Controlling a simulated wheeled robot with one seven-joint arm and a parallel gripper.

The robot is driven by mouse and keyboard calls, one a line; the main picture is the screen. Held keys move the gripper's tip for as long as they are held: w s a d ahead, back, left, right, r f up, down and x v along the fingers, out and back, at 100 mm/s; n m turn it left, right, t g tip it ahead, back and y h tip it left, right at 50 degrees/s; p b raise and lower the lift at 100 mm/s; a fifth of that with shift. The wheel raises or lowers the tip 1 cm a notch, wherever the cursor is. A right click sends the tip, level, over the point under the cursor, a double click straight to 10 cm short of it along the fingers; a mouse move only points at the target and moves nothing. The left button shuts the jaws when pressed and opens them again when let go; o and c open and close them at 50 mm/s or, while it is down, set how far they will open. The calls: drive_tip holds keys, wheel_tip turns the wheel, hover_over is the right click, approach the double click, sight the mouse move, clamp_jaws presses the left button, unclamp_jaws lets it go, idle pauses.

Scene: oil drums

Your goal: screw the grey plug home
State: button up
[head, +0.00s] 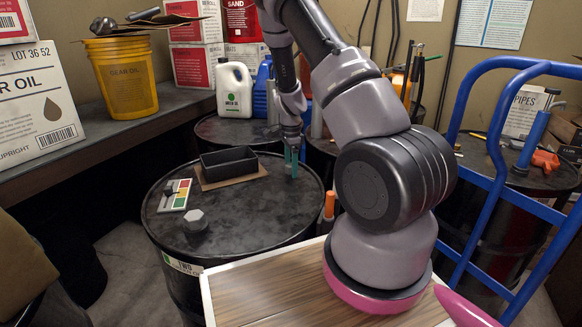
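The grey plug (195,217) has a hexagonal head and stands at the front left of the near black drum's top (250,218). It looks upright, with a dark round part below the head; how deep it sits in the drum cannot be made out. My gripper (291,161) has teal fingertips and points down over the back right of the same drum top, well apart from the plug. The fingertips are close together and small in the picture, so whether there is a gap between them is unclear. Nothing is visibly held.
A colour-striped card (174,195) lies at left. An orange-handled tool (329,204) stands by the drum's right edge. Other drums are behind; a blue hand truck (492,150) is at right. The drum's front right is clear.

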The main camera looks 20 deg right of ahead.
clamp_jaws()
drive_tip(key=m, duration=0.3)
drive_tip(key=shift+m, duration=0.3)
drive_tip(key=m, duration=0.4)
drive_tip(key=shift+s, duration=0.1)
drive_tip(key=shift+o, duration=1.2)
unclamp_jaws()
